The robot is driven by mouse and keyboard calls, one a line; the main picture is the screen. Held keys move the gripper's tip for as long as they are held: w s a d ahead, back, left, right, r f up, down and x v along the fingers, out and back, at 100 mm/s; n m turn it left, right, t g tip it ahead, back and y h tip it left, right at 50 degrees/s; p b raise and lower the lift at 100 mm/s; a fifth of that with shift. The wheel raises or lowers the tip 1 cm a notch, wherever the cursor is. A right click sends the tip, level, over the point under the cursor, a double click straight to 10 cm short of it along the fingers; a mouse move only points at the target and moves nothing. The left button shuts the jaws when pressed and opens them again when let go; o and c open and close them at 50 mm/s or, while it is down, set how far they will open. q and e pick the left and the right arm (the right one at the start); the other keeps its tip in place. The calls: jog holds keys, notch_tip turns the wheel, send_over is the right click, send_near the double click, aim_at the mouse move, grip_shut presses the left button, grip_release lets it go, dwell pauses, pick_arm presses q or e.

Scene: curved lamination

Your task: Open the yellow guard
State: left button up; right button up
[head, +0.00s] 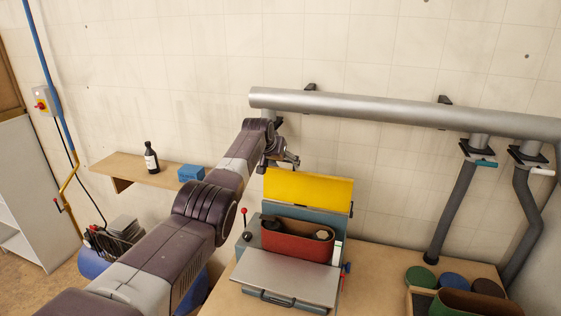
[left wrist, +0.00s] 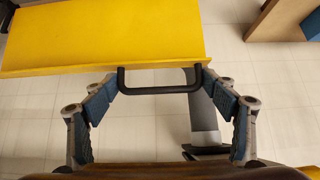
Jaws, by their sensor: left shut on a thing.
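The yellow guard (head: 310,188) stands upright at the back of the belt sander, with the red sanding belt (head: 290,243) uncovered in front of it. My left gripper (head: 286,161) is at the guard's upper left corner. In the left wrist view the guard (left wrist: 100,38) fills the upper left, with a black bar handle (left wrist: 160,89) on its edge. My left gripper's two fingers (left wrist: 160,84) are shut on the handle, one at each end of it. My right gripper is out of view.
A metal plate (head: 285,277) lies in front of the belt on the workbench (head: 385,275). A large grey pipe (head: 390,108) runs along the wall above the guard. A wall shelf (head: 135,172) holds a dark bottle (head: 151,158) and a blue box (head: 191,173).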

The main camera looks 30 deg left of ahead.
pick_arm(q)
jog(key=shift+a+r, duration=0.1)
jog(key=shift+r, duration=0.1)
jog(key=o, duration=1.4)
jog(key=shift+s, duration=0.15)
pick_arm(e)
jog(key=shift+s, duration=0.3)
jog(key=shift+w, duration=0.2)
pick_arm(q)
jog(key=shift+s, duration=0.1)
jog(key=shift+v, duration=5.95)
